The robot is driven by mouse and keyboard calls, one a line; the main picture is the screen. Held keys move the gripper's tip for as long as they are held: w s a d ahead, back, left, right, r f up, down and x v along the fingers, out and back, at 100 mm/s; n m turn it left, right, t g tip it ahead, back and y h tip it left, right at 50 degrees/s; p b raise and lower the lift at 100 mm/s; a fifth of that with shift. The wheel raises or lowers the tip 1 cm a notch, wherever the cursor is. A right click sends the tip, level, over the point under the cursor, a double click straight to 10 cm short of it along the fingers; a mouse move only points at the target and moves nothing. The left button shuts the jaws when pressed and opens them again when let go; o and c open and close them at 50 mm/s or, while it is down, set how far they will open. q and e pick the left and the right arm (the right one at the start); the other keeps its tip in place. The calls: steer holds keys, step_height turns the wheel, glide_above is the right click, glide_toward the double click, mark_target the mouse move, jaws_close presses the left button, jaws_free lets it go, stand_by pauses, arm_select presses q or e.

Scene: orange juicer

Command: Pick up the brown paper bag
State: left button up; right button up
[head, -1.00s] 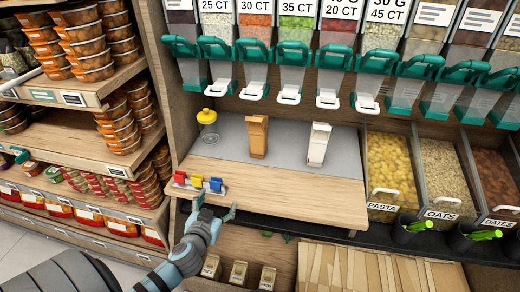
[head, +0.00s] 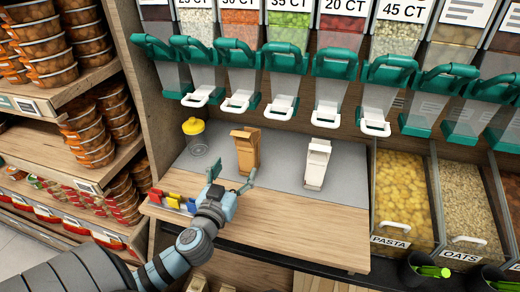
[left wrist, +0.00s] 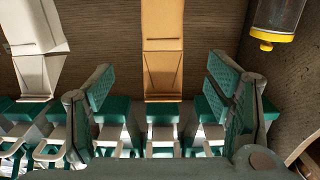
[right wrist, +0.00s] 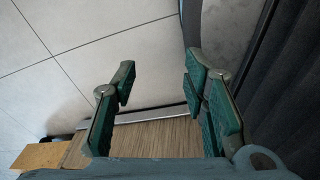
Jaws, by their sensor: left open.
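The brown paper bag (head: 247,150) stands upright on the grey part of the counter, between a yellow-lidded jar and a white paper bag. My left gripper (head: 231,180) is open and empty, just in front of the brown bag and apart from it. In the left wrist view the brown bag (left wrist: 163,45) shows between the two open fingers (left wrist: 168,92), beyond their tips. My right gripper (right wrist: 162,85) shows only in the right wrist view, open and empty, over the floor and a wooden edge.
The white paper bag (head: 317,164) stands to the right and the jar (head: 195,138) to the left. Coloured clips (head: 172,201) sit at the counter's front left. Dispensers with white handles (head: 326,116) hang above. The wooden counter front (head: 300,225) is clear.

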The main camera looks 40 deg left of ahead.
mark_target(245, 147)
arm_select(q)
steer(key=x, duration=0.7)
steer(key=shift+s+r, duration=0.1)
steer(key=shift+r, duration=0.25)
steer(key=x, duration=0.4)
steer(key=f+x, duration=0.1)
steer(key=x, duration=0.2)
steer(key=shift+s+a+b, duration=0.1)
steer(key=shift+a+b, duration=0.05)
steer(key=shift+b, duration=0.15)
steer(key=shift+s, duration=0.1)
steer(key=c, duration=1.7)
jaws_close()
arm_select(e)
steer(key=shift+s+a+f, duration=0.15)
steer(key=shift+s+f, duration=0.05)
steer(key=shift+f, duration=0.05)
